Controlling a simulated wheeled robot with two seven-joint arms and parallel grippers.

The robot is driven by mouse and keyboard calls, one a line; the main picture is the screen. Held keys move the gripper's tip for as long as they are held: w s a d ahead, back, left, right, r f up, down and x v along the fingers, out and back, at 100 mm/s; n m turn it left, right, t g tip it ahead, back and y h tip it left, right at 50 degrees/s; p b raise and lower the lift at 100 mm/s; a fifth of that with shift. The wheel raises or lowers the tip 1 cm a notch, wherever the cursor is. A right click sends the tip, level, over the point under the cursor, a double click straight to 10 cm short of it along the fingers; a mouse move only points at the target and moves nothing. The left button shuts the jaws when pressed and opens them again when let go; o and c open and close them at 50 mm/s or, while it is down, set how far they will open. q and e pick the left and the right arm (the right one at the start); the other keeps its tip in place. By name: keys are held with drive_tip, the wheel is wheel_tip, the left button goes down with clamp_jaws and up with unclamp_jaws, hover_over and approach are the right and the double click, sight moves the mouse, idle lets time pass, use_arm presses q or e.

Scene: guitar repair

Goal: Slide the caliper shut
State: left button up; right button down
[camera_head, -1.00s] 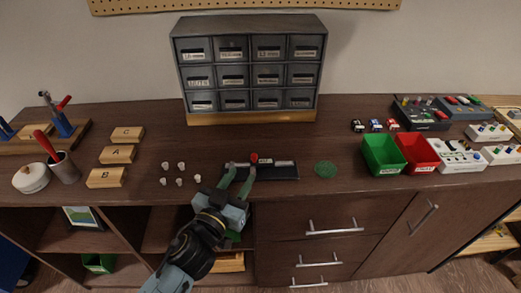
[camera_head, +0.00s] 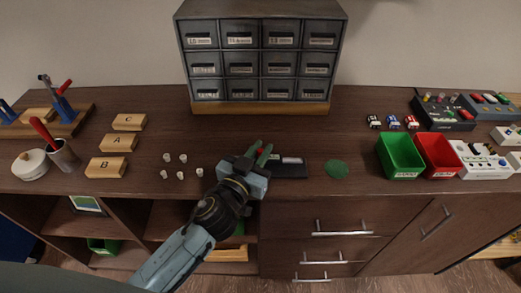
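The caliper (camera_head: 291,160) lies on a dark base on the counter, its pale bar showing to the right of my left gripper. A red part (camera_head: 259,148) shows between the gripper's green fingers. My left gripper (camera_head: 262,150) is over the left portion of the caliper and hides it. Its two fingers are a small distance apart. I cannot tell whether they press on the red part. My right gripper is not in view.
Several small white knobs (camera_head: 182,158) stand to the left of the gripper. A green disc (camera_head: 336,169) lies to the right of the caliper. Green (camera_head: 400,156) and red (camera_head: 437,156) bins stand farther right. A drawer cabinet (camera_head: 262,68) stands behind.

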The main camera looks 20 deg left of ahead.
use_arm(q)
clamp_jaws()
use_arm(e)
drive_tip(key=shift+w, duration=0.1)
use_arm(q)
drive_tip(key=a, duration=0.2)
drive_tip(key=s+a, duration=0.1)
drive_tip(key=a, duration=0.1)
drive_tip(key=shift+s+p, duration=0.1)
drive_tip(key=shift+p, duration=0.2)
drive_tip(key=shift+a, duration=0.1)
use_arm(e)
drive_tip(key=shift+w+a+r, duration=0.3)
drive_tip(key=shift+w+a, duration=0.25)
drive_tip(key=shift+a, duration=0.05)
use_arm(q)
drive_tip(key=shift+o, duration=2.3)
unclamp_jaws()
drive_tip(key=shift+a, duration=0.15)
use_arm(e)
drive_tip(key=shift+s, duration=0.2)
